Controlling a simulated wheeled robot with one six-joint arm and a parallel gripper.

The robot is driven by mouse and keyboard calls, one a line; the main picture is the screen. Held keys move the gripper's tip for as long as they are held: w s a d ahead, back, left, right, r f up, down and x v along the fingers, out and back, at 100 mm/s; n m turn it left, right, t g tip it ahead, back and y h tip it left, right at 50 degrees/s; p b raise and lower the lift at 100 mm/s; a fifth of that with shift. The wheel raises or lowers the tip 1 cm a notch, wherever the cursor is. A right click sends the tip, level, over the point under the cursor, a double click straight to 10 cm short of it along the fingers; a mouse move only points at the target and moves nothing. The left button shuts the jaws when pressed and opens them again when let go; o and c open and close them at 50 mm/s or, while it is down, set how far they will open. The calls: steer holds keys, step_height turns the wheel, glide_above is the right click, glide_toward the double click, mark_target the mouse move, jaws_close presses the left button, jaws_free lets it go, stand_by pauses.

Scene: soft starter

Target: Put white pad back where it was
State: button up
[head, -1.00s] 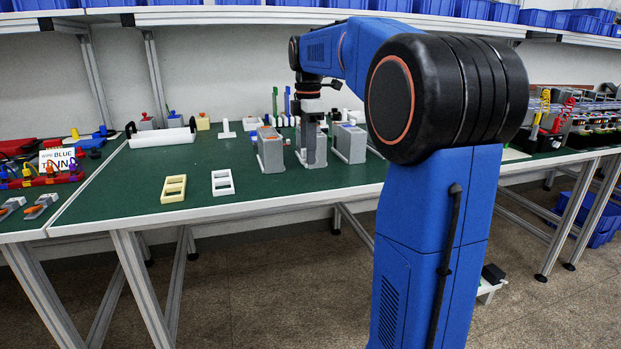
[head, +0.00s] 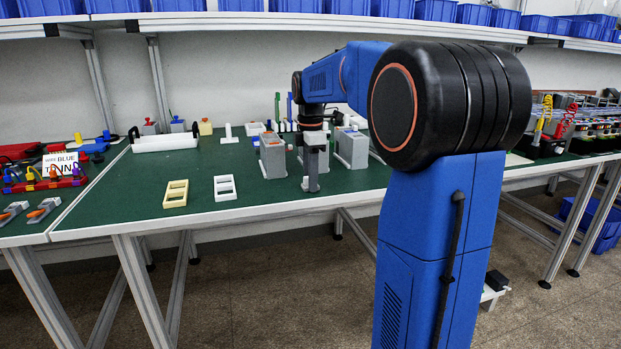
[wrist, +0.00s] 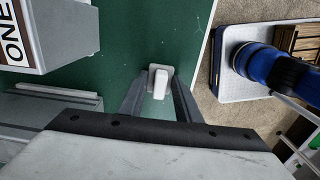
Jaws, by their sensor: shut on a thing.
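My gripper (head: 311,187) points down over the green table, close to its front edge and just right of a grey box. In the wrist view my gripper (wrist: 159,92) is shut on the white pad (wrist: 160,78), a small white piece with a raised grip on a squarish base. The pad shows between the fingertips, over green table surface. I cannot tell whether its underside touches the table. In the head view I cannot make the pad out at the fingertips.
Grey boxes stand on both sides of my gripper, a left one (head: 272,157) and a right one (head: 351,149). A white frame (head: 224,188) and a cream frame (head: 176,194) lie left. A white upright piece (head: 228,135) stands behind.

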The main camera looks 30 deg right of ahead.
steer(key=o, duration=1.1)
step_height(320, 180, up, 12)
steer(key=s+a+f+m+t, duration=0.1)
steer(key=s+a+f+m, duration=0.3)
steer(key=s, duration=0.3)
steer(key=s+a+f+m+t, duration=0.1)
steer(key=s+a+f+m, duration=0.2)
steer(key=s+a, duration=0.35)
steer(key=s+a+f+m+t, duration=0.1)
steer(key=s+f+m, duration=0.3)
steer(key=s+f, duration=0.4)
steer(key=s+a+f+m+t, duration=0.1)
steer(key=s+a+f+m, duration=0.2)
steer(key=s+f, duration=0.5)
steer(key=shift+s+a+f+m+t, duration=0.4)
steer(key=shift+a+f, duration=0.25)
steer(key=shift+f, duration=0.15)
